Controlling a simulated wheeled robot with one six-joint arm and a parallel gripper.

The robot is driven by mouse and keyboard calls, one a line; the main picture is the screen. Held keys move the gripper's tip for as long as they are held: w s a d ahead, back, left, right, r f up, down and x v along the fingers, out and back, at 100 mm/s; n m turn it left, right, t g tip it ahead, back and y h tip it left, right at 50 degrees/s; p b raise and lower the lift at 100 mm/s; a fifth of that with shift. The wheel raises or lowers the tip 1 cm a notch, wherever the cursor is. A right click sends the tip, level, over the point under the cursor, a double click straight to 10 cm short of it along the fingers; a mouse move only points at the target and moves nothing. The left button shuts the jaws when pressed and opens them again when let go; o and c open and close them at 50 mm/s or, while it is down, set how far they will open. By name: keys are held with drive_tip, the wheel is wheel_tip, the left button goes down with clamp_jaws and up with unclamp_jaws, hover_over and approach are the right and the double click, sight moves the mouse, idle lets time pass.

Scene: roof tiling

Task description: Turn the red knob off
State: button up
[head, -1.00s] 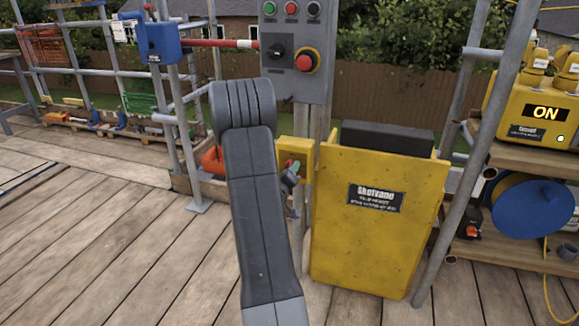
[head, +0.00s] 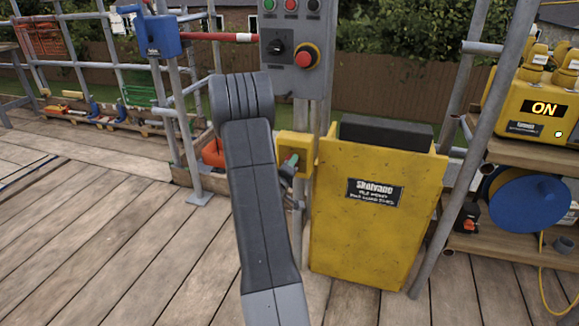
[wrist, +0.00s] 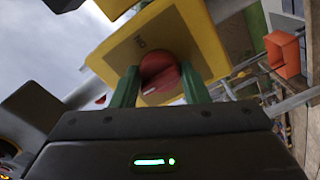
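The red knob (wrist: 160,72) is round and sits on the face of a yellow box (wrist: 158,40) in the wrist view. A short dark mark shows on the box above it. My gripper (wrist: 160,78) has two green fingers standing apart, one on each side of the knob. I cannot tell whether they touch it. In the head view the yellow box (head: 297,143) is on the post under the grey control panel, and my gripper (head: 288,163) is at its front. My arm hides part of that area, and the knob is hardly visible there.
The grey panel (head: 290,48) carries a black switch and a red button. A large yellow bin (head: 370,215) stands right of the box. A yellow unit (head: 530,100) on the right shelf displays ON. Scaffold poles stand on both sides; the plank floor is clear at left.

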drive_tip(key=o, duration=0.4)
drive_tip(key=p+v, duration=0.1)
drive_tip(key=v, duration=1.3)
drive_tip(key=shift+w, duration=0.1)
drive_tip(key=b+x, duration=0.1)
drive_tip(key=x, duration=1.2)
drive_tip(key=shift+w+d, duration=0.15)
drive_tip(key=shift+w, duration=0.25)
drive_tip(key=shift+s, duration=0.1)
